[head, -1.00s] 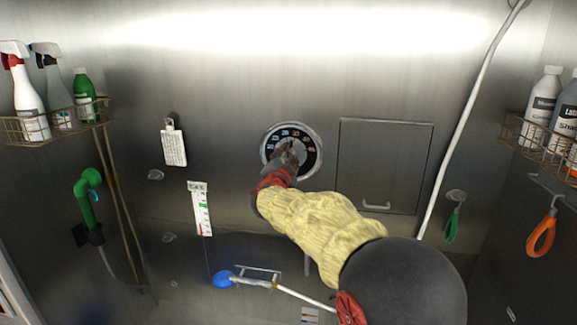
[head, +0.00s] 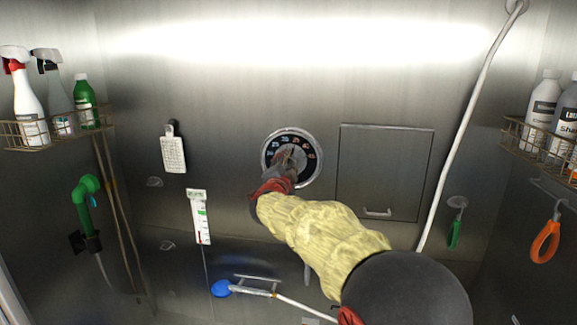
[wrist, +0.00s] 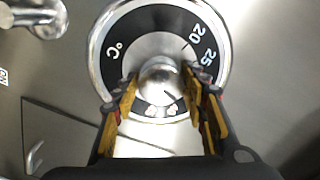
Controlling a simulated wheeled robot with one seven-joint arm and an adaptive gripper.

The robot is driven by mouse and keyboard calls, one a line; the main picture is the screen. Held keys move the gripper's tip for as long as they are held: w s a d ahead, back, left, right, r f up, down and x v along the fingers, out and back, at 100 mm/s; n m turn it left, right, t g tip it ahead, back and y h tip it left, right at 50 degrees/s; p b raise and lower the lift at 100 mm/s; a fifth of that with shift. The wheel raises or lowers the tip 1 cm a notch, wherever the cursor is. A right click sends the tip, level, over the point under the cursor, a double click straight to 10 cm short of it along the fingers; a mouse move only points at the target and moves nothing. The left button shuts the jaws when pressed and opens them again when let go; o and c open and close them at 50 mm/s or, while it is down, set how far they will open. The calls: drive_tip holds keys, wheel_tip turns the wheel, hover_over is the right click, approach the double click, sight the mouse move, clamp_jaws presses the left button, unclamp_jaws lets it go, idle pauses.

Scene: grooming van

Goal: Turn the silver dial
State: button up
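The silver dial (wrist: 160,78) is a round metal knob in the middle of a black ring gauge (head: 267,153) on the steel wall. In the wrist view the ring carries white figures 20 and 25 and a °C mark. My gripper (wrist: 160,88) has one yellow-padded finger on each side of the knob. Both fingertips appear to press against its edges. In the head view my gripper (head: 288,164) covers the knob and the lower middle of the ring. A small dark line shows on the knob in the wrist view.
A square hatch (head: 385,165) with a handle is right of the gauge. A white hose (head: 462,125) hangs further right. A white tag (head: 173,154) and a thermometer strip (head: 201,218) are at left. Bottle racks (head: 40,130) stick out at both sides.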

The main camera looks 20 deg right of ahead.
drive_tip(key=o, duration=0.3)
drive_tip(key=shift+o, duration=0.2)
drive_tip(key=shift+s+a, duration=0.1)
drive_tip(key=shift+s, duration=0.05)
drive_tip(key=v, duration=1.1)
drive_tip(key=shift+s+a, duration=0.2)
drive_tip(key=shift+s, duration=0.1)
drive_tip(key=shift+f, duration=0.1)
